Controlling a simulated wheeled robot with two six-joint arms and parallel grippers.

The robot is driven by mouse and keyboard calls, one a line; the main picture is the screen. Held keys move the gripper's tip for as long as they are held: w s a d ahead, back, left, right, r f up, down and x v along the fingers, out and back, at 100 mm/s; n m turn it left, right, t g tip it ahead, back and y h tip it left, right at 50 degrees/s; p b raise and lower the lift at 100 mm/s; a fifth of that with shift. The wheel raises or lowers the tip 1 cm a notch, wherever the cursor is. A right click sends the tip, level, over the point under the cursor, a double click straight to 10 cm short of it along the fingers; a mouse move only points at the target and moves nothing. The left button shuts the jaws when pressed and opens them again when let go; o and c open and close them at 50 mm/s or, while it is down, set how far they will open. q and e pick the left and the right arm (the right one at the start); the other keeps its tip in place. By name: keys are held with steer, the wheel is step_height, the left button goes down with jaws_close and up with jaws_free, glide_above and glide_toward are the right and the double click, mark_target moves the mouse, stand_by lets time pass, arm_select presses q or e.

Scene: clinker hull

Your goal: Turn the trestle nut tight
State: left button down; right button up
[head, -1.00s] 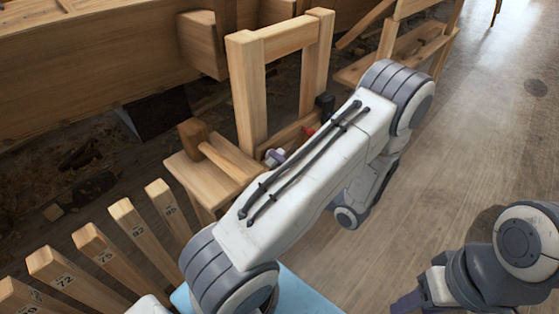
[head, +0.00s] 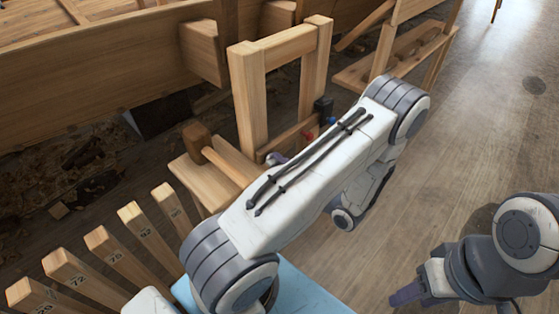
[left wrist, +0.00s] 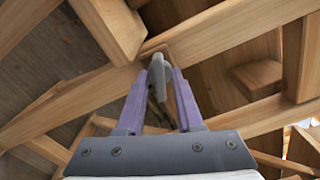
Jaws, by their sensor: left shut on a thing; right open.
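In the left wrist view, my left gripper (left wrist: 158,80) has its two purple fingers closed around a small grey piece, which looks like the trestle nut (left wrist: 157,67). It sits against a wooden beam of the trestle (left wrist: 210,38). In the head view, the trestle (head: 247,100) stands upright at the centre, and my left forearm hides the nut and most of the left gripper. My right gripper (head: 408,293) is open and empty at the lower right, above the floor, well away from the trestle.
A wooden mallet (head: 197,138) lies on a small wooden stand left of the trestle. Numbered wooden slats (head: 103,243) fan out at the lower left, beside a light blue surface (head: 305,290). The hull (head: 90,70) fills the upper left.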

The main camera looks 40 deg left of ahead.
arm_select(q)
steer(key=shift+m+p, duration=0.4)
steer(key=shift+m, duration=0.5)
steer(key=c, duration=0.9)
jaws_free()
steer(key=d, duration=0.7)
steer(key=d+p, duration=0.1)
steer(key=d, duration=0.2)
steer(key=shift+s+d, duration=0.2)
steer(key=shift+s, duration=0.2)
